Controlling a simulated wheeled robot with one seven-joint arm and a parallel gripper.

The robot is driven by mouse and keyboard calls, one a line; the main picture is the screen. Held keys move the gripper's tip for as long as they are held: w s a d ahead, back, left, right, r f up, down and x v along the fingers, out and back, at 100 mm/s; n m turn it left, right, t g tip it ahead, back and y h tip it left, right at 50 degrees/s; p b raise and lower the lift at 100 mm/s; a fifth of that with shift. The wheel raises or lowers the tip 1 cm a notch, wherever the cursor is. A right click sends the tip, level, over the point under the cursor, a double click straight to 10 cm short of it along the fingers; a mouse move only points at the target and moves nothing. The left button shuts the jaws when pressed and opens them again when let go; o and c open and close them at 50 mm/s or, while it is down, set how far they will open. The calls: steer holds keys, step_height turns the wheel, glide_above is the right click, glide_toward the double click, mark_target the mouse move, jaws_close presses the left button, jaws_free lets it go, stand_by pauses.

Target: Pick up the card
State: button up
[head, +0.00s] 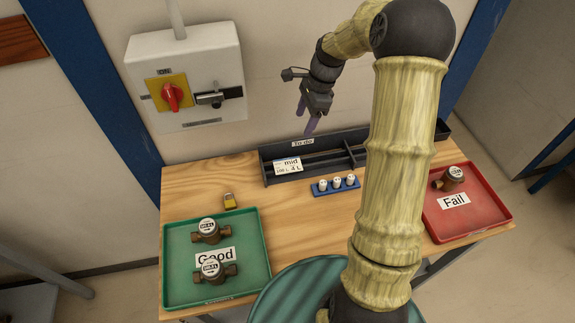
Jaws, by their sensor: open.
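A small white card (288,166) with the printed word "mid" shows at the left part of the dark "To do" tray, at the back of the wooden table. It appears to lean or lie inside the tray's left compartment; I cannot tell which. My gripper (306,122) hangs above the back edge of that tray, to the right of the card and higher in the picture. Its purple fingers are apart and empty. My arm hides part of the tray's right side.
A green "Good" tray (261,284) holds two brass meters (208,231). A red "Fail" tray (495,229) holds one meter (452,178).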

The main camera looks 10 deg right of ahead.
steer(key=p, duration=0.3)
glide_above(288, 165)
steer(key=d, duration=0.2)
step_height(288, 165, down, 12)
steer(key=shift+a+r, duration=0.1)
steer(key=shift+a, duration=0.05)
steer(key=shift+p+x, duration=0.85)
steer(key=shift+x, duration=1.75)
steer(key=c, duration=0.8)
